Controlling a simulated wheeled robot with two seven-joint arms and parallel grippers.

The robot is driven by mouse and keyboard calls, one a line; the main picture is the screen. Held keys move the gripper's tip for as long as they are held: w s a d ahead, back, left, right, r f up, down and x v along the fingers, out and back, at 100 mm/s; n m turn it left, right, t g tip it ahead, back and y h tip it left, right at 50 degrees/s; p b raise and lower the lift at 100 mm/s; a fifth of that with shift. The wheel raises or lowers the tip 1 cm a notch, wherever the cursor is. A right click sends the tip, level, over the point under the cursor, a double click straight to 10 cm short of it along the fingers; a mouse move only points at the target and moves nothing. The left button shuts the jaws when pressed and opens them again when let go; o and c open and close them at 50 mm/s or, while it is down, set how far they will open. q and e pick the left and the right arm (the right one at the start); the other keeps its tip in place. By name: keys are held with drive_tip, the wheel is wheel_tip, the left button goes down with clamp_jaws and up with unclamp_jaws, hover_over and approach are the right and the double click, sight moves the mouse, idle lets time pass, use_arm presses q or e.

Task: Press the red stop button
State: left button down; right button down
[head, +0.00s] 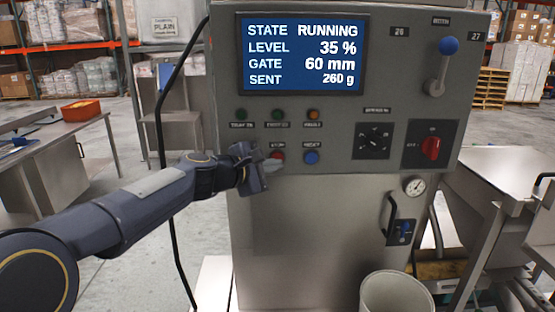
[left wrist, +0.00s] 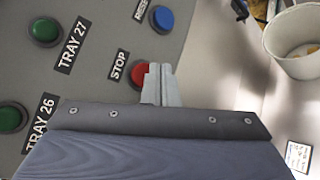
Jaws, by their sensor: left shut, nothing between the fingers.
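The red stop button (head: 278,155) is on the grey control panel (head: 345,119), under a STOP label. My left gripper (head: 270,167) is shut and empty, its fingertips right at the button in the head view. In the left wrist view the closed fingertips (left wrist: 160,85) overlap the right part of the red button (left wrist: 138,72). I cannot tell whether they touch it. The screen (head: 302,53) reads STATE RUNNING, LEVEL 35 %, GATE 60 mm, SENT 260 g. My right gripper is not in view.
A blue button (head: 311,157) sits just right of the stop button. Two green buttons and an orange one are in the row above. A dial (head: 373,140) and a red rotary switch (head: 431,148) are farther right. A pale bin (head: 396,292) stands below.

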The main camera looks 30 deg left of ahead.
use_arm(q)
drive_tip(key=shift+w, duration=0.1)
drive_tip(key=shift+w+a, duration=0.2)
drive_tip(key=shift+w, duration=0.1)
drive_tip(key=shift+w+a, duration=0.25)
drive_tip(key=shift+w, duration=0.1)
idle(0.7)
drive_tip(key=shift+s, duration=0.1)
drive_tip(key=shift+s+d, duration=0.45)
drive_tip(key=shift+s, duration=0.15)
drive_tip(key=shift+s, duration=0.1)
drive_tip(key=shift+s+d+b, duration=0.2)
drive_tip(key=shift+s+d, duration=0.25)
drive_tip(key=shift+s, duration=0.25)
drive_tip(key=shift+s+d+b, duration=0.25)
drive_tip(key=shift+s+d, duration=0.15)
drive_tip(key=shift+s, duration=0.25)
drive_tip(key=shift+s+d+b, duration=0.2)
drive_tip(key=shift+s+d, duration=0.25)
drive_tip(key=shift+s, duration=0.25)
drive_tip(key=shift+d, duration=0.1)
